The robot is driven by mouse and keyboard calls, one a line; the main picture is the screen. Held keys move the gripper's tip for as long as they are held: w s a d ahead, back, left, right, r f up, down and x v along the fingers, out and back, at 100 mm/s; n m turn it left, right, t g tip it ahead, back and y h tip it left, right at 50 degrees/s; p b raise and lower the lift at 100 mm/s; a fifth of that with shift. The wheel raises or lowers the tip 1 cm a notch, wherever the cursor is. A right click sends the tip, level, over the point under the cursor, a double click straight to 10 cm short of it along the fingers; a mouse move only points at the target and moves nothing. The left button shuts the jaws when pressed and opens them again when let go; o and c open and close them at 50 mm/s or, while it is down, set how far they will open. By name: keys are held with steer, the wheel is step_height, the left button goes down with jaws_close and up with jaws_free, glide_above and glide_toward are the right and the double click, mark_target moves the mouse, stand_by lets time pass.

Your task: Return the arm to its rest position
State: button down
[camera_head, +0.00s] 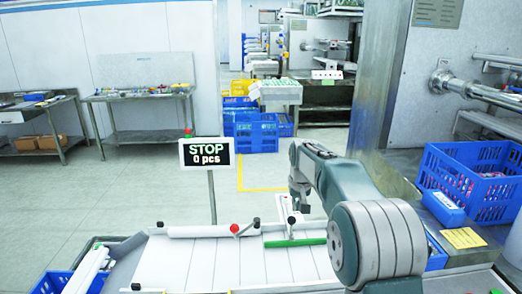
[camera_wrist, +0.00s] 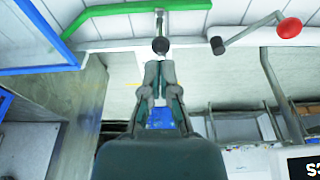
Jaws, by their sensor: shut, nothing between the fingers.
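My gripper (camera_head: 300,205) points down near the drum's far edge, above the green bar (camera_head: 295,242). In the wrist view my gripper (camera_wrist: 159,68) has its fingers together with nothing between them. A dark ball knob (camera_wrist: 160,45) on a rod shows just beyond the fingertips; I cannot tell whether they touch. The green bar (camera_wrist: 130,9) and a lever with a red knob (camera_wrist: 289,27) lie further off. The red knob also shows in the head view (camera_head: 235,228).
A blue crate (camera_head: 475,180) with packs stands at right, beside a metal machine (camera_head: 450,80). Blue crates (camera_head: 256,134) and a workbench (camera_head: 140,95) stand behind. Floor between is clear.

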steer(key=s+r+t, duration=0.1)
steer(key=s+r, duration=0.4)
steer(key=s, duration=0.5)
steer(key=s+r+t, duration=0.1)
steer(key=s+r, duration=0.4)
steer(key=s, duration=0.4)
steer(key=s+f, duration=0.2)
steer(key=s, duration=0.8)
steer(key=s+f+t, duration=0.1)
steer(key=s+f, duration=0.2)
steer(key=s, duration=0.7)
steer(key=shift+s, duration=0.2)
